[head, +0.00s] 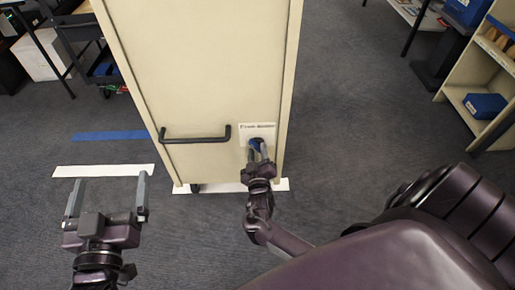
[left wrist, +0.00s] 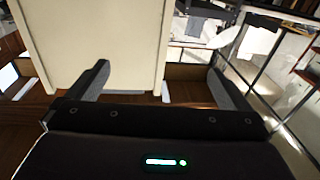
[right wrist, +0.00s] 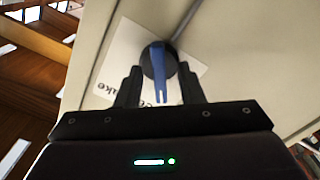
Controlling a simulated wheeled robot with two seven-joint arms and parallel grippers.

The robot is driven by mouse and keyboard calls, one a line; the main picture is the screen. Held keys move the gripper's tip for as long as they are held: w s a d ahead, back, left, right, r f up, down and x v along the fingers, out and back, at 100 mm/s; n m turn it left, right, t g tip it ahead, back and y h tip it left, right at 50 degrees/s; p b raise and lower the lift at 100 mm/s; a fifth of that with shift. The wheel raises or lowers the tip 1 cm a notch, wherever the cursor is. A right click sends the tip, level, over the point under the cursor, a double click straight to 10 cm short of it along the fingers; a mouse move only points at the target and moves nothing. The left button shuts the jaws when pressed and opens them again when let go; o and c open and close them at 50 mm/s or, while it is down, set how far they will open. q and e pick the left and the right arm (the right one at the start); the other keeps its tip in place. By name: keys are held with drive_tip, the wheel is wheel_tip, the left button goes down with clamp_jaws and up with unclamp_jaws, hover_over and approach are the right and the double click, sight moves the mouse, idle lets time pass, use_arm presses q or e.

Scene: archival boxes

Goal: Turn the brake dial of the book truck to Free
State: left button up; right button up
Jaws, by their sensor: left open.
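The book truck (head: 200,70) is a tall cream cabinet standing upright in the head view. Its brake dial (right wrist: 158,60) is a round dark knob with a blue bar, low on the truck's end panel beside a white printed label (head: 259,129). "ake" is readable on the label in the right wrist view; I cannot read the dial's setting. My right gripper (head: 258,152) is at the dial, its fingers (right wrist: 159,82) drawn in on either side of the knob. They partly hide it. My left gripper (head: 108,190) is open and empty, left of the truck and clear of it.
A black handle (head: 195,139) sticks out from the panel left of the dial. White (head: 104,170) and blue (head: 110,135) floor strips lie left of the truck. A shelf (head: 463,98) with blue boxes stands at the right. The carpet between is clear.

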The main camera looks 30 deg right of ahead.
drive_tip(key=shift+s+a, duration=0.1)
use_arm(q)
drive_tip(key=s+f+g+y+p, duration=0.1)
drive_tip(key=s+f+g, duration=0.1)
drive_tip(key=f, duration=0.4)
drive_tip(key=s+f+g+y, duration=0.1)
drive_tip(key=s+f+g, duration=0.2)
drive_tip(key=f+g, duration=0.2)
drive_tip(key=shift+a+f+y+p, duration=0.3)
drive_tip(key=shift+f+p, duration=0.1)
drive_tip(key=shift+f, duration=0.75)
use_arm(e)
drive_tip(key=v, duration=0.7)
drive_tip(key=shift+s+a, duration=0.15)
drive_tip(key=shift+s, duration=0.05)
